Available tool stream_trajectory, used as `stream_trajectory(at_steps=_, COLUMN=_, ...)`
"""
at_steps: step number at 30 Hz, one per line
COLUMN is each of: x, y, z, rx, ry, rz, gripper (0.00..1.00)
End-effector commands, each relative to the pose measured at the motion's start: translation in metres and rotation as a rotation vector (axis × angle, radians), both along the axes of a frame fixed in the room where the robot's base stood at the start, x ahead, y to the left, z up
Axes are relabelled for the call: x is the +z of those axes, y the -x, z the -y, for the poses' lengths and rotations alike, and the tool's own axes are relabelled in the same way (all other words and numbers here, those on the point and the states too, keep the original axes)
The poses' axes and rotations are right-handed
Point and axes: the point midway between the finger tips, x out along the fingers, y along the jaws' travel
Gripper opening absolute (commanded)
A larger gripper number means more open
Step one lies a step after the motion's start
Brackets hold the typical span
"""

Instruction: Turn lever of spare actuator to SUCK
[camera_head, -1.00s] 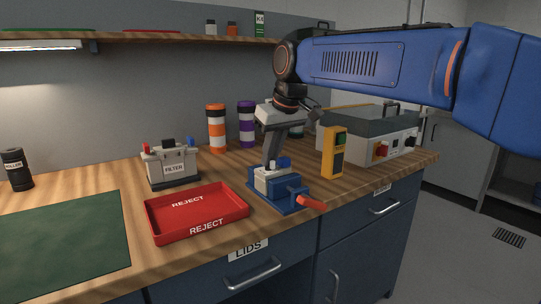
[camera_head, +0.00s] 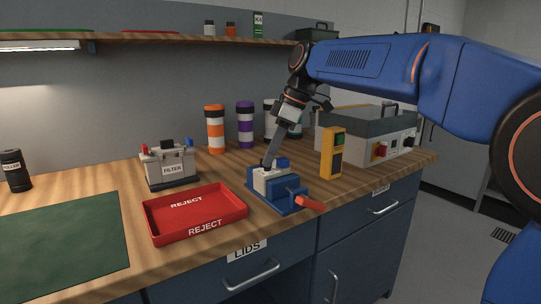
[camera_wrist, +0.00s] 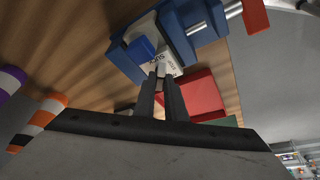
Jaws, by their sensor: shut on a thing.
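The spare actuator is a small white block with a blue cap (camera_head: 283,163), seated in a blue vice-like base (camera_head: 290,189) with an orange-red handle (camera_head: 310,203). In the wrist view its white face (camera_wrist: 147,68) carries lettering that seems to include SUCK, seen inverted. My gripper (camera_head: 266,164) reaches down at a tilt onto the actuator's top left. In the wrist view my gripper (camera_wrist: 162,74) is shut on a small pale piece, apparently the lever (camera_wrist: 161,69), mostly hidden between the fingertips. The lever's exact pointing is hard to tell.
A red REJECT tray (camera_head: 194,231) lies left of the vice, with a FILTER unit (camera_head: 170,168) behind it. A yellow handheld device (camera_head: 333,153) stands to the right, near a grey-topped box (camera_head: 370,130). Orange and purple banded cylinders (camera_head: 215,130) stand behind.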

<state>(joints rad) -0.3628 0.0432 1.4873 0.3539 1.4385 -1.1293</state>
Motion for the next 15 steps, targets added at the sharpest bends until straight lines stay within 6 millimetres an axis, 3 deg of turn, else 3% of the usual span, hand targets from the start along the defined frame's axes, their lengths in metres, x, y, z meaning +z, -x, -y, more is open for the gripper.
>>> stream_trajectory(at_steps=15, x=0.0006, y=-0.0020, z=0.0001, rx=0.176, ry=0.000, rz=0.001, gripper=0.00)
